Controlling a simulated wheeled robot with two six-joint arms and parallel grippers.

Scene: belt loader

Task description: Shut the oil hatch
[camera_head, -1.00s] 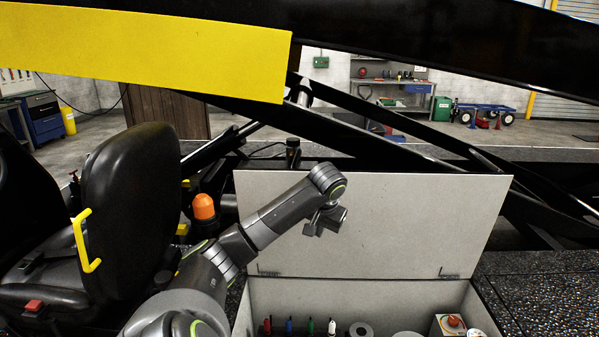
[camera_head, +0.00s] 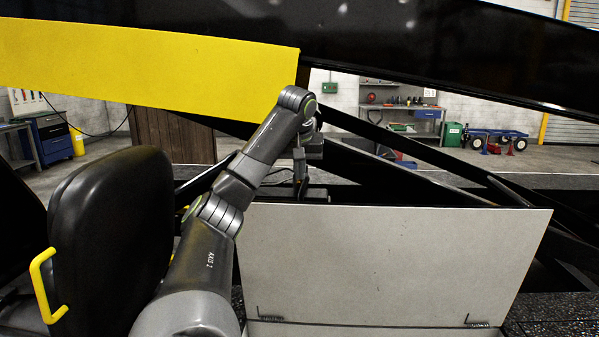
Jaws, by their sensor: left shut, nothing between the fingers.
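The oil hatch lid (camera_head: 400,262) is a large pale grey panel standing open and upright, with dark hinges along its lower edge. Only a thin strip of the box (camera_head: 390,331) below it shows at the bottom of the picture; its inside is out of view. My left arm reaches up from the lower left and bends over at the top. My left gripper (camera_head: 301,174) hangs down by the lid's top edge, towards its left end, and looks to be just behind it. It is shut and holds nothing; its fingertips are hard to make out. My right gripper is not in view.
A yellow-faced beam (camera_head: 150,70) and a black boom cross above, close to my arm's upper bend. A black seat (camera_head: 110,235) with a yellow handle (camera_head: 45,285) stands at left. Dark bars run behind the lid. A workbench and blue cart (camera_head: 497,136) stand far back.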

